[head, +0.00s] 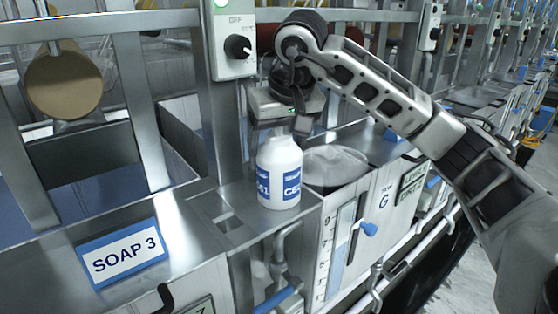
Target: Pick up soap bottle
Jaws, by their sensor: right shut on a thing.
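The soap bottle (279,165) is white with blue labels, one reading about "C561". It is upright at the metal ledge, in front of a vertical post. My right gripper (283,128) comes down from above and is shut on the bottle's top. The gripper hides the cap and neck. I cannot tell whether the bottle's base touches the ledge. My left gripper is not in view.
A blue-framed "SOAP 3" sign (123,254) lies at the front left. A control box with a black knob (237,47) is on the post behind the bottle. A round-topped tank (335,164) stands right of the bottle. A blue valve handle (368,229) sticks out below.

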